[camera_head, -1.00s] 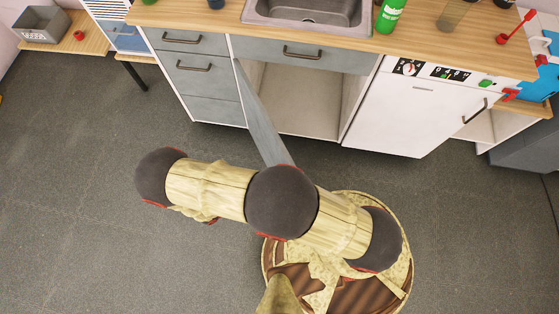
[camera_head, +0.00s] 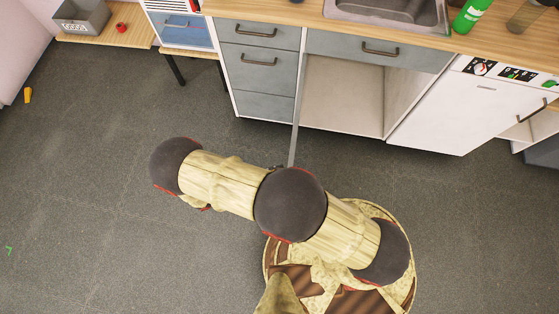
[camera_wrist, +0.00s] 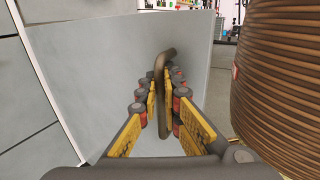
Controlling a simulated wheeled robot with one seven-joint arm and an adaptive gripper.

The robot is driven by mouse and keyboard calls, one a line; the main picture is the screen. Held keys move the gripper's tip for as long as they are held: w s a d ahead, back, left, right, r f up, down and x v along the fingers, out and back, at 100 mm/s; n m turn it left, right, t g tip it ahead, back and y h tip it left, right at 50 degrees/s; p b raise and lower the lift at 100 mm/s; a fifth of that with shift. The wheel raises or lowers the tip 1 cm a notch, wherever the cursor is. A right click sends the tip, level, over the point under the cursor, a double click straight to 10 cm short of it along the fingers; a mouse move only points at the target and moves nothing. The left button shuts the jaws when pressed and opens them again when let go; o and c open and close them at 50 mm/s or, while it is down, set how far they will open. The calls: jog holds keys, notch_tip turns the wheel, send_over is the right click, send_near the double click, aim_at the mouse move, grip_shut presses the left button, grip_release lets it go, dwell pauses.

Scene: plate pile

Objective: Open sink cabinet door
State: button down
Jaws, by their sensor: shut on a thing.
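The grey sink cabinet door (camera_head: 298,115) stands swung well out from the cabinet below the sink in the head view. It shows almost edge-on, hinged at the left of the opening, and the pale cabinet inside (camera_head: 345,98) is exposed. In the wrist view the door's grey face (camera_wrist: 105,65) fills the middle left. Its curved brown handle (camera_wrist: 161,122) stands between the yellow fingers of my gripper (camera_wrist: 161,84), which is shut on it. In the head view my gripper is hidden behind my arm.
Grey drawers (camera_head: 257,60) are left of the opening and a white dishwasher (camera_head: 455,105) is right of it. The counter (camera_head: 290,18) holds the sink (camera_head: 390,12) and a green bottle (camera_head: 472,15). Grey floor (camera_head: 100,170) at the left is largely clear.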

jog(key=shift+a, duration=0.1)
jog(key=c, duration=2.3)
grip_release()
jog(key=v, duration=1.2)
